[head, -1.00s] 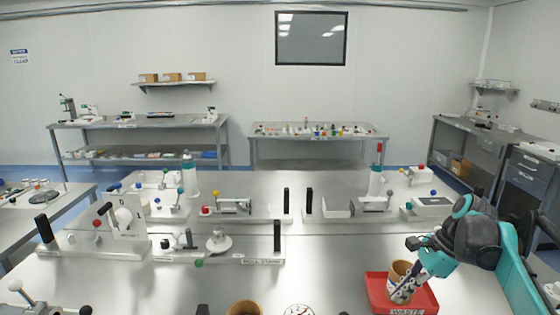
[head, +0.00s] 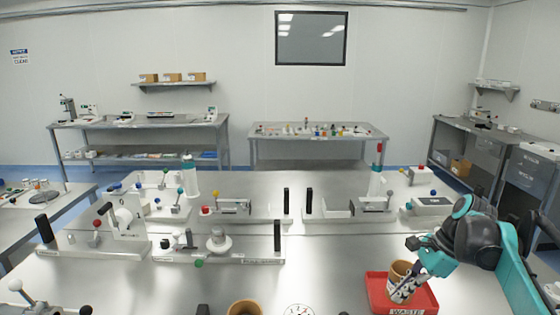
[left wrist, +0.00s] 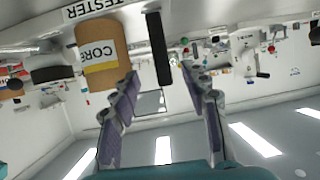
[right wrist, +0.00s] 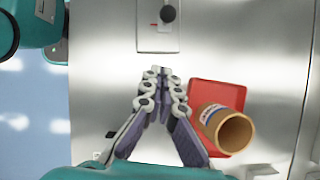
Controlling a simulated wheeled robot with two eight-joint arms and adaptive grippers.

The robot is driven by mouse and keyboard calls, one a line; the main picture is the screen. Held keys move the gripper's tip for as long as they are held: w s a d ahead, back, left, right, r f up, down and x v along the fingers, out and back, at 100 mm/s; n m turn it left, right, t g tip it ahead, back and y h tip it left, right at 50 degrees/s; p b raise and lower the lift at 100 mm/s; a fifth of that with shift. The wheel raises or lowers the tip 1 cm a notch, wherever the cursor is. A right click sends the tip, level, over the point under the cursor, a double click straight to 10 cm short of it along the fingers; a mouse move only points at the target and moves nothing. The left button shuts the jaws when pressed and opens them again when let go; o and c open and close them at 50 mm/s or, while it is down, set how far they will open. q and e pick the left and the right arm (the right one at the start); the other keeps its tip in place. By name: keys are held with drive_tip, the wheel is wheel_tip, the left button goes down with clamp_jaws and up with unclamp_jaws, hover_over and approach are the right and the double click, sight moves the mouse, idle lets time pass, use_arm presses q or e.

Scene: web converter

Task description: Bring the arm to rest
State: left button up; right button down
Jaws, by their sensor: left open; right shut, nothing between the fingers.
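My right gripper (right wrist: 163,76) is shut and empty in the right wrist view. Its fingers point past the left side of a brown cardboard core (right wrist: 232,132), which sits tilted over a red tray (right wrist: 215,92). In the head view the right arm comes in from the right, and its fingers (head: 402,292) overlap the core (head: 399,267) in the red tray (head: 376,293) marked WASTE. I cannot tell whether they touch it. My left gripper (left wrist: 157,72) is open and empty in the left wrist view. It is out of sight in the head view.
A core roll (left wrist: 101,52) labelled CORE stands near the left fingers, beside a black upright handle (left wrist: 158,48). In the head view a brown core (head: 244,307) and a round dial (head: 298,310) are at the front edge. White fixtures with black handles (head: 278,235) line the steel table.

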use_arm(q)
drive_tip(key=shift+s, duration=0.1)
idle(0.3)
drive_tip(key=f+g, duration=0.1)
drive_tip(key=s+a+f+g, duration=0.1)
drive_tip(key=f+g, duration=0.1)
drive_tip(key=f, duration=0.1)
drive_tip(key=shift+s+a, duration=0.2)
drive_tip(key=shift+s, duration=0.1)
drive_tip(key=s+f+g, duration=0.1)
drive_tip(key=s+d+f+g, duration=0.1)
drive_tip(key=f+g, duration=0.1)
drive_tip(key=shift+s+d+m+h, duration=0.1)
drive_tip(key=shift+s+m+h, duration=0.15)
drive_tip(key=shift+m+h, duration=0.15)
use_arm(e)
drive_tip(key=s+a+f+n+t+h, duration=0.1)
drive_tip(key=s+a+f+n+t, duration=0.1)
drive_tip(key=s+a+f+n, duration=0.1)
drive_tip(key=s+a+f+n+t+h, duration=0.2)
drive_tip(key=s+a+f+n, duration=0.2)
drive_tip(key=s+n, duration=0.3)
drive_tip(key=s+a+f+n+t+h, duration=0.2)
drive_tip(key=s+f+n, duration=0.3)
drive_tip(key=n, duration=0.4)
drive_tip(key=shift+s+a, duration=0.45)
drive_tip(key=shift+a, duration=0.4)
drive_tip(key=shift+s+f+n, duration=0.1)
drive_tip(key=shift+f+n, duration=0.15)
drive_tip(key=shift+n, duration=0.05)
